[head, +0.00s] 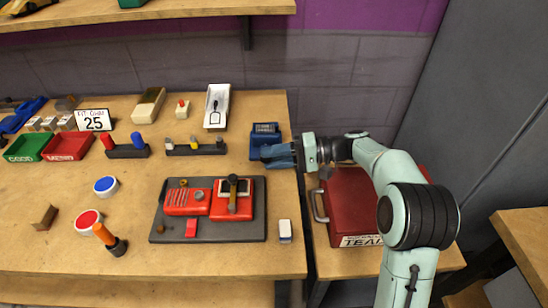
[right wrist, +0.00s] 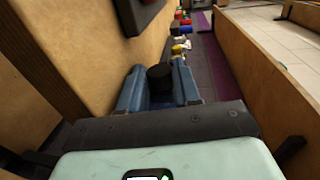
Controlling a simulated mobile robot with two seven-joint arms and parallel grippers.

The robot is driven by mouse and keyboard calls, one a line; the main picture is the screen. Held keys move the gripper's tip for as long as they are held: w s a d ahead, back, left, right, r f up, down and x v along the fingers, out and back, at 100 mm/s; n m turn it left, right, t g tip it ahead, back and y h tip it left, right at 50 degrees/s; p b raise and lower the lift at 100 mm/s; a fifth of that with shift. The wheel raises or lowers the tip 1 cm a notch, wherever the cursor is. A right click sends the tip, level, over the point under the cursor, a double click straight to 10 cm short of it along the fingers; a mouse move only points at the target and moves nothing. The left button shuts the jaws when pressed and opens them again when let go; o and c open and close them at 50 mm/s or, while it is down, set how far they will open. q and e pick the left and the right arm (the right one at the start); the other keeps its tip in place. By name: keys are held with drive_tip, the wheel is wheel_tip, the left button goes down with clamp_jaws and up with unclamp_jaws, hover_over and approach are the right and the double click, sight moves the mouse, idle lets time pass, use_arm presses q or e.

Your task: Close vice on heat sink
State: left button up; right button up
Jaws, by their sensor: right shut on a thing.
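The small blue vice (head: 265,140) stands at the right edge of the wooden workbench. A dark block, seemingly the heat sink (head: 265,128), sits at its top; I cannot tell from here whether the jaws touch it. My right gripper (head: 278,155) comes in from the right, at the vice's lower right side. In the right wrist view its blue fingers (right wrist: 158,92) are shut on a black round knob (right wrist: 160,77), apparently the vice's handle. In the head view the fingers hide the knob. My left gripper is not in view.
A white tray (head: 217,106) stands behind. A red toolbox (head: 347,205) sits under my right arm. Bare bench separates the mat and vice.

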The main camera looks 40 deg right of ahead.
drive_tip(key=shift+a, duration=0.1)
drive_tip(key=o, duration=1.1)
drive_tip(key=shift+c, duration=0.2)
drive_tip(key=shift+f, duration=0.15)
